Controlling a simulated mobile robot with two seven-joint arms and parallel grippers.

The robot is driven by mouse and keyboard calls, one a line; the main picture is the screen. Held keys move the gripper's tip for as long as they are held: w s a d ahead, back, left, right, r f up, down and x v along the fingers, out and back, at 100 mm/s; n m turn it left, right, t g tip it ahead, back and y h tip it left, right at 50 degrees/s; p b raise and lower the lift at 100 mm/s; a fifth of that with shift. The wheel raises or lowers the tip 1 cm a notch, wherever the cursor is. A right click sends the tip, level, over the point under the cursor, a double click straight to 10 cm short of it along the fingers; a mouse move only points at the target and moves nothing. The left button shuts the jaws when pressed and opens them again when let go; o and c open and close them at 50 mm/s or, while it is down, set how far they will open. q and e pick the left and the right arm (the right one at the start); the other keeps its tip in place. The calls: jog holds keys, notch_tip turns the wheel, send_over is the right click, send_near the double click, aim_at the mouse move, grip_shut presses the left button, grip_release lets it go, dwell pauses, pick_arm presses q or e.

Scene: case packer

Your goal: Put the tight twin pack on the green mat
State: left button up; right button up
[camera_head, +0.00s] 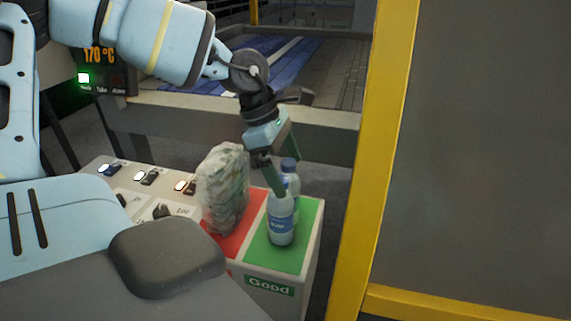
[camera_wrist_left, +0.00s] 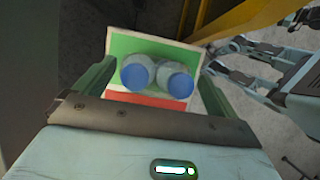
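The twin pack is two clear bottles with blue caps standing side by side, one nearer bottle (camera_head: 281,218) and one behind it. It stands upright on the green mat (camera_head: 261,259), the right half of a box top marked "Good". My left gripper (camera_head: 275,180) points down at the pack from above. In the left wrist view both caps (camera_wrist_left: 157,77) lie between its two green fingers, with narrow gaps at the sides, so it looks open around the pack. The far finger is mostly hidden in the head view.
A crumpled clear bag (camera_head: 222,188) stands on the red half (camera_head: 240,240) of the box top, just left of the bottles. A control panel (camera_head: 135,190) with switches is further left. A yellow post (camera_head: 375,150) rises close on the right. A grey rail (camera_head: 325,143) runs behind.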

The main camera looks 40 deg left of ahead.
pick_arm(q)
jog(key=shift+v, duration=3.95)
pick_arm(e)
jog(key=shift+r, duration=0.1)
pick_arm(q)
jog(key=shift+r, duration=0.1)
pick_arm(e)
jog(key=shift+w, duration=0.1)
pick_arm(q)
jog(key=shift+p+v, duration=0.9)
jog(key=shift+v, duration=3)
pick_arm(e)
jog(key=shift+w+r+t, duration=0.4)
jog(key=shift+w+r, duration=0.7)
jog(key=shift+r, duration=0.3)
